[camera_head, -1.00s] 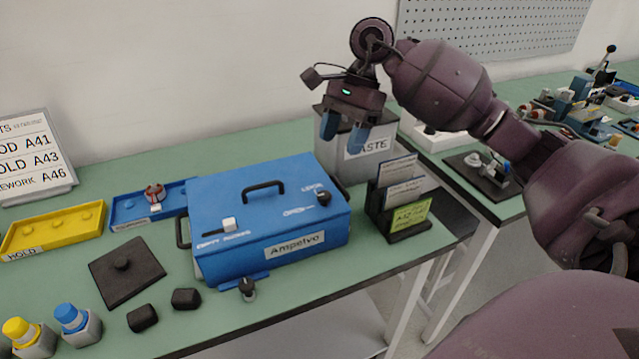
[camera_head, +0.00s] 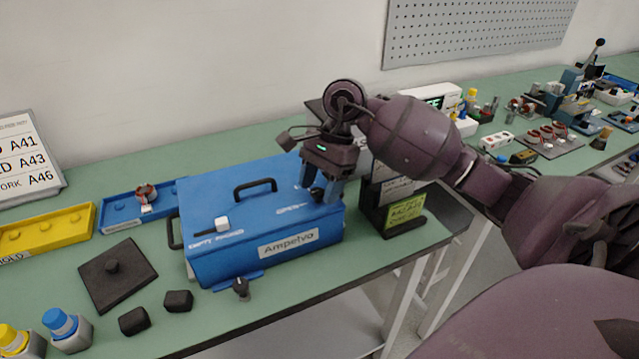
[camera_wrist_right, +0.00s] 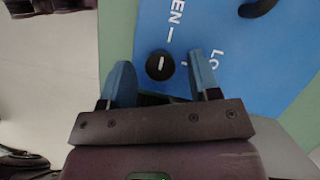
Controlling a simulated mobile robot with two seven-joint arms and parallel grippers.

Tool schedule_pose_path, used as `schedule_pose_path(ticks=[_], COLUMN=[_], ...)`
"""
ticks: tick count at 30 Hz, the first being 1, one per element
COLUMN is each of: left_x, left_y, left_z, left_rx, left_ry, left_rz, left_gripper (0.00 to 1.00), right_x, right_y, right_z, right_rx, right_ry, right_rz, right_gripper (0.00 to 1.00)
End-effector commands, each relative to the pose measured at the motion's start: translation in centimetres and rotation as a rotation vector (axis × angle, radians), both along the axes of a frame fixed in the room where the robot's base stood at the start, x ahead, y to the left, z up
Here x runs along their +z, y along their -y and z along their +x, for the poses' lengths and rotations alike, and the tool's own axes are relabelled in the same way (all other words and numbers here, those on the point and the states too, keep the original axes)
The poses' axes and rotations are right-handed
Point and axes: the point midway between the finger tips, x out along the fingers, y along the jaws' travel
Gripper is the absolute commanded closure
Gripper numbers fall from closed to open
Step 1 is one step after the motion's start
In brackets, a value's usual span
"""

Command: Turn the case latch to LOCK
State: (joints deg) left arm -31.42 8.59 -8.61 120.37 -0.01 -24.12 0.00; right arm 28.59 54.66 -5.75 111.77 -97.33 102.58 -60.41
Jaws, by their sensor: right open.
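The blue case (camera_head: 225,250), labelled Ampelvo, is closed on the green bench. Its latch is a round black knob (camera_wrist_right: 160,66) on the lid at the right. A white line on the knob lies roughly toward the tick beside the OPEN label (camera_wrist_right: 175,14). The LOCK label (camera_wrist_right: 213,58) is partly hidden by a finger. My right gripper (camera_head: 319,190) is over that corner of the lid. In the right wrist view, its open blue fingers (camera_wrist_right: 160,64) stand on either side of the knob with visible gaps. My left gripper is not in view.
A black card holder (camera_head: 400,215) stands close to the right of the case, near the bench edge. The lid has a black handle (camera_head: 255,186) and a white slider (camera_head: 222,224). Blue (camera_head: 120,222) and yellow (camera_head: 45,238) trays are at left.

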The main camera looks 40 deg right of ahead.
Motion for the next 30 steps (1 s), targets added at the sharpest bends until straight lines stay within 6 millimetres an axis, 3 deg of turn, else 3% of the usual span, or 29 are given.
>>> schedule_pose_path(ticks=[6,15,30], left_x=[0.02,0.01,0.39], left_y=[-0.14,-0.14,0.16], left_z=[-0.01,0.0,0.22], left_rx=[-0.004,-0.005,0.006], left_ry=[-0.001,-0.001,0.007], left_rz=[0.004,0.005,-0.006], left_gripper=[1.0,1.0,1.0], right_x=[0.01,0.02,0.14], right_y=[0.0,0.0,0.04], right_z=[-0.01,-0.01,-0.16], right_rx=[0.0,0.0,-0.138], right_ry=[0.0,0.0,0.001], right_rz=[0.0,0.0,-0.002], right_gripper=[0.45,0.91,0.93])
